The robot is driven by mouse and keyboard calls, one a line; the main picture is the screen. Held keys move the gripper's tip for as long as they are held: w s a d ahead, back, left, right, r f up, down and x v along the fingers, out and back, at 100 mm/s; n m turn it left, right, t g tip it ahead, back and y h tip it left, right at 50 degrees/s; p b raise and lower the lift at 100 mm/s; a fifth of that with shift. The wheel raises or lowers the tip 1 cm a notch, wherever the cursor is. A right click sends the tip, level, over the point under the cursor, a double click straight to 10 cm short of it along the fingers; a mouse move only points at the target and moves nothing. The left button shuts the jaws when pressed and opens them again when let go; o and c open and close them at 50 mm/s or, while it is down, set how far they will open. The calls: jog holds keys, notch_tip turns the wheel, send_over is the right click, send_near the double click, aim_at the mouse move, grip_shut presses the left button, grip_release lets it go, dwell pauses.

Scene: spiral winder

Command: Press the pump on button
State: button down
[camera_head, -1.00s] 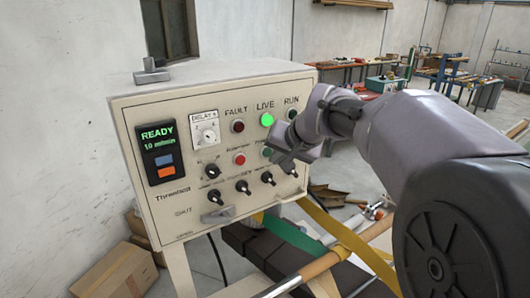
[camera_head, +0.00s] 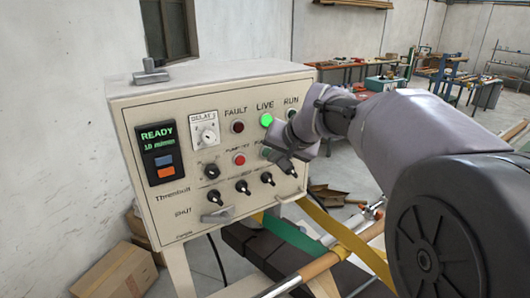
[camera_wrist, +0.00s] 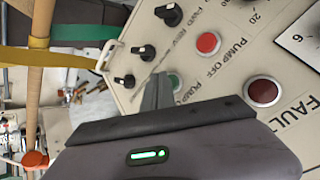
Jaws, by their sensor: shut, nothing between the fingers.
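The cream control panel (camera_head: 165,215) faces me in the head view. Its green pump on button (camera_head: 265,153) sits right of the red pump off button (camera_head: 239,159) and is partly covered by my gripper (camera_head: 287,168). In the wrist view, the green button (camera_wrist: 176,82) shows just beside the fingertips of my gripper (camera_wrist: 160,80), which hide part of it. The red pump off button (camera_wrist: 208,43) shows clear to the upper right. My fingers are shut and empty, close to the panel face. I cannot tell whether they touch the button.
Black rotary knobs (camera_head: 242,187) line the panel's lower rows. A lit green LIVE lamp (camera_head: 267,120) and dark red FAULT lamp (camera_head: 237,126) are above. The display (camera_head: 157,136) reads READY. Yellow and green straps (camera_head: 345,237) and a wooden roller (camera_head: 320,265) lie below right.

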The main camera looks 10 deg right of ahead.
jog(key=shift+w+a, duration=0.15)
jog(key=shift+w, duration=0.3)
dwell(0.7)
jog(key=shift+s, duration=0.1)
jog(key=shift+s+d+b, duration=0.3)
jog(key=shift+s+b, duration=0.2)
jog(key=shift+s, duration=0.2)
jog(key=shift+f, duration=0.1)
jog(key=s+b, duration=0.1)
jog(key=s+d, duration=0.1)
jog(key=s, duration=0.1)
jog(key=s+d+b, duration=0.1)
jog(key=shift+s+b, duration=0.3)
jog(key=shift+b, duration=0.05)
dwell(0.4)
